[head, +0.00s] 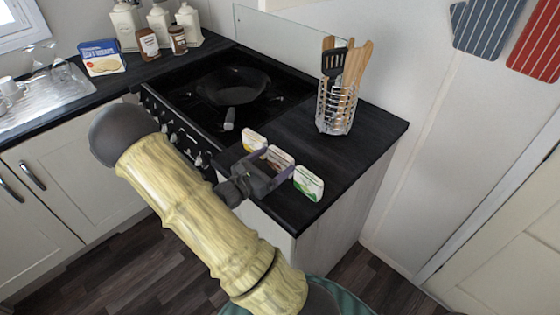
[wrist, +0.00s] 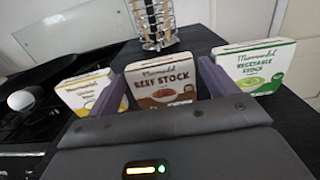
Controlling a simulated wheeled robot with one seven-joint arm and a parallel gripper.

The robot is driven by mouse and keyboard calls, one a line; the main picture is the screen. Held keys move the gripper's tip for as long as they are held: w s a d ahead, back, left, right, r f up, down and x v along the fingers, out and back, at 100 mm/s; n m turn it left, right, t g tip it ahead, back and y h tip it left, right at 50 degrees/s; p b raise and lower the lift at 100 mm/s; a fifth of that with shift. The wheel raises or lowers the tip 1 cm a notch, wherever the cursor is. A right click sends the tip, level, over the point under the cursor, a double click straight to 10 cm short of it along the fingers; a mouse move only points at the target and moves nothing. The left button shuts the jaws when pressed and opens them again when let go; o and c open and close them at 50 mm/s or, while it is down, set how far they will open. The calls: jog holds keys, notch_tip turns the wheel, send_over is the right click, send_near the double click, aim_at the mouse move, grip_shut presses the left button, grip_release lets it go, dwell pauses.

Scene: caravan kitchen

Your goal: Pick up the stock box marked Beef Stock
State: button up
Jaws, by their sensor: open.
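The Beef Stock box (head: 280,157) is white with a brown band and stands upright on the dark worktop. Its label reads clearly in the wrist view (wrist: 161,84). My gripper (head: 271,165) is open, with its two purple fingers on either side of this box. In the wrist view the fingers (wrist: 160,85) frame the box, with the right finger close to its edge. I cannot tell whether either finger touches it. The gripper body hides the box's lower part.
A yellow-marked box (head: 253,140) stands to the left and a green Vegetable Stock box (head: 308,183) to the right, both close to the fingers. A wire utensil holder (head: 336,108) stands behind. The hob with a pan (head: 236,84) lies left.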

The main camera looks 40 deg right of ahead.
aim_at(278, 156)
jog(key=d, duration=0.3)
jog(key=d+p, duration=0.1)
jog(key=shift+w+d+r, duration=0.15)
jog(key=shift+d+r, duration=0.2)
jog(key=shift+r, duration=0.05)
jog(key=shift+w+d, duration=0.15)
jog(key=shift+d, duration=0.1)
jog(key=c, duration=0.6)
jog(key=shift+r, duration=0.1)
jog(key=shift+c, duration=0.2)
notch_tip(278, 156, up, 10)
dwell(0.6)
